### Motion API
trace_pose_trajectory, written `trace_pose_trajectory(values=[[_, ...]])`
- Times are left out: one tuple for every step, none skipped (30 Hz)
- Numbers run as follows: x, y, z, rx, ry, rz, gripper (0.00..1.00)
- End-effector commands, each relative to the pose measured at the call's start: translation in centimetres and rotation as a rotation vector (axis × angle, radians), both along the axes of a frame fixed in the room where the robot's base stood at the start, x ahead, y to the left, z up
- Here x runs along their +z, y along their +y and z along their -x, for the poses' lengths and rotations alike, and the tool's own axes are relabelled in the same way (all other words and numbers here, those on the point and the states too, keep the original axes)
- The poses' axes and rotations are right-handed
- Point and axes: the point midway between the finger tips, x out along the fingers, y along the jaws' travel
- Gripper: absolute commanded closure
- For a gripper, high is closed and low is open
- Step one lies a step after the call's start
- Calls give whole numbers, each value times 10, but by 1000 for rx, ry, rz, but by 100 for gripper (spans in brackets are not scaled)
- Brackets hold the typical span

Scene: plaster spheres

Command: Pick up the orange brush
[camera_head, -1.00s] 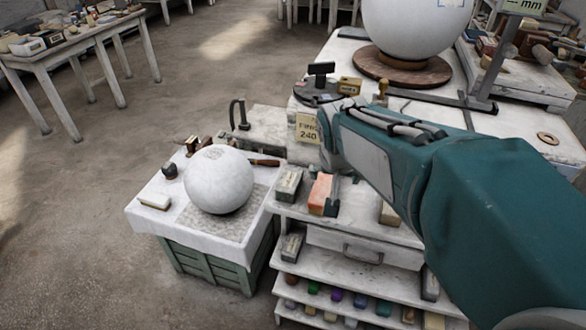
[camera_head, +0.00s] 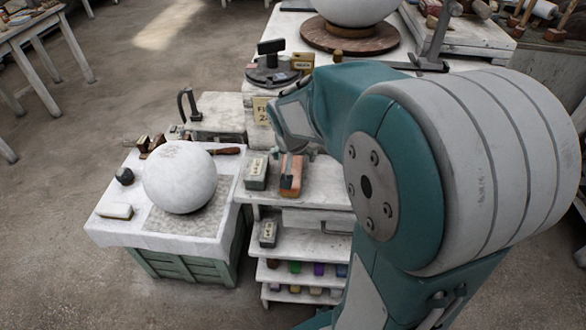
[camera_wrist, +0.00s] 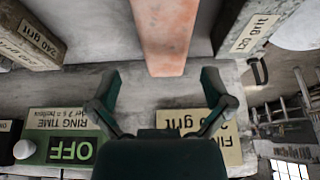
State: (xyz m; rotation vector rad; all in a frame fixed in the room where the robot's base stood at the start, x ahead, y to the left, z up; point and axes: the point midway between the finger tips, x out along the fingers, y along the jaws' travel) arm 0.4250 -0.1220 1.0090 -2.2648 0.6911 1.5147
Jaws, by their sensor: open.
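The orange brush (camera_head: 291,174) lies on the pale shelf top, beside a grey-green block (camera_head: 257,172) on its left. In the wrist view its orange face (camera_wrist: 165,32) enters from the top centre, its far part cut off by the frame. My gripper (camera_wrist: 160,82) is open and empty in the wrist view. Its two dark green fingers are spread wide, one to each side of the line of the brush, and the brush's end shows just beyond them. In the head view my arm hides most of the gripper just behind the brush.
A white plaster sphere (camera_head: 180,177) sits on a cloth-covered crate to the left. In the wrist view, a "240 grit" block (camera_wrist: 28,35) and another grit block (camera_wrist: 248,27) flank the brush. A green OFF sign (camera_wrist: 68,148) and a "FINE" label (camera_wrist: 200,135) lie near the fingers.

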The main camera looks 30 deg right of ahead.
Motion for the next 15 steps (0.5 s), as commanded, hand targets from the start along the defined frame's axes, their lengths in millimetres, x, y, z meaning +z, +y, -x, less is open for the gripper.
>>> trace_pose_trajectory(values=[[-7, 0, -1, 1, 5, 0, 0], [-12, 0, -2, 2, 6, 0, 0], [-19, -1, -4, 2, 6, 0, 0], [-24, -2, -5, 2, 6, 0, 0], [-28, -3, -7, 1, 6, -1, 0], [-33, -5, -9, 0, 5, -1, 0], [-37, -6, -10, 0, 5, -1, 0], [-39, -7, -11, 1, 4, -1, 0], [-42, -7, -12, 1, 3, 0, 0], [-43, -8, -13, 1, 3, 0, 0], [-44, -8, -13, 2, 3, -1, 0], [-45, -9, -13, 1, 2, -1, 0], [-45, -9, -13, 1, 1, -2, 0], [-45, -9, -13, 1, 1, -2, 0], [-44, -9, -13, 1, 1, -2, 0]])
